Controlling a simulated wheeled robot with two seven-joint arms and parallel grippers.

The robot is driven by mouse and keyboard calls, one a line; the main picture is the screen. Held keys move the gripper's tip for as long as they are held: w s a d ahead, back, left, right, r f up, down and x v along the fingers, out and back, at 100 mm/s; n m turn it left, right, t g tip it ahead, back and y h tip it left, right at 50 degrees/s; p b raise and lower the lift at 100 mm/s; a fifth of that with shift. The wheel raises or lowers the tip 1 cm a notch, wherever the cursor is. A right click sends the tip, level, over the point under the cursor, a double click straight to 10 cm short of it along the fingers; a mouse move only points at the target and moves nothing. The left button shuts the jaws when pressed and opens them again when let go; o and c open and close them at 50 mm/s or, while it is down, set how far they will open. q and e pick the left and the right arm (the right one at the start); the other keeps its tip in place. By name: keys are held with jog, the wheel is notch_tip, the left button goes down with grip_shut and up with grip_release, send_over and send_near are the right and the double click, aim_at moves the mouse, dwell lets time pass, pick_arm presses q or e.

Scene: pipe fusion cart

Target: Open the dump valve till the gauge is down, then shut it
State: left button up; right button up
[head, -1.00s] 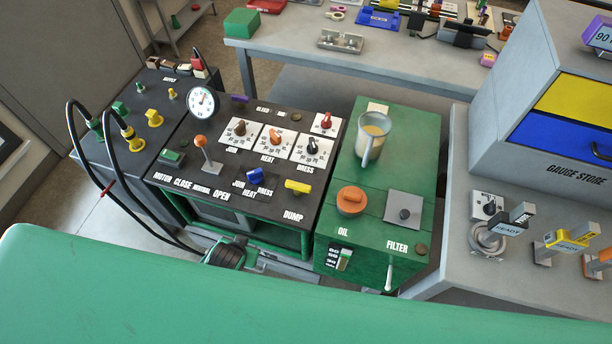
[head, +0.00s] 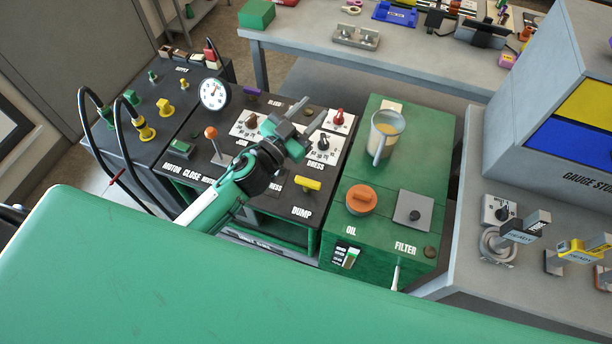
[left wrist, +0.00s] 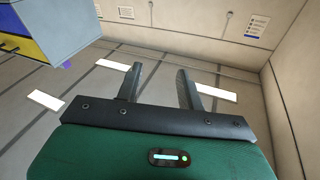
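The yellow dump valve handle (head: 308,184) sits on the black control panel just above the word DUMP, near the panel's right front corner. The round white gauge (head: 214,94) stands at the panel's back left; its needle is too small to read surely. My left gripper (head: 314,116) is above the panel's dials, up and slightly right of the yellow handle and apart from it. Its fingers are spread and empty; they also show apart in the left wrist view (left wrist: 160,86), facing the room and wall. My right gripper is in neither view.
An orange-knobbed lever (head: 211,133) and a green button (head: 182,149) stand on the panel's left part. A green oil unit with a jug (head: 384,138) and an orange cap (head: 361,199) adjoins on the right. Black hoses (head: 84,130) loop at the left.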

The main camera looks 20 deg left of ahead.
pick_arm(q)
jog(key=s+d+r+m+g+h, duration=0.1)
jog(key=d+r+m+g+h, duration=0.2)
jog(key=d+m+g+h, duration=0.25)
jog(key=m+g+y, duration=0.6)
jog(key=g+y, duration=0.3)
jog(key=g, duration=0.4)
send_near(306, 180)
jog(key=p+x, duration=0.3)
jog(key=x, duration=0.4)
jog(key=shift+d+f, duration=0.2)
jog(key=shift+d, duration=0.05)
jog(key=shift+s+d+f, duration=0.1)
jog(key=shift+d+f, duration=0.1)
jog(key=shift+f, duration=0.4)
grip_shut()
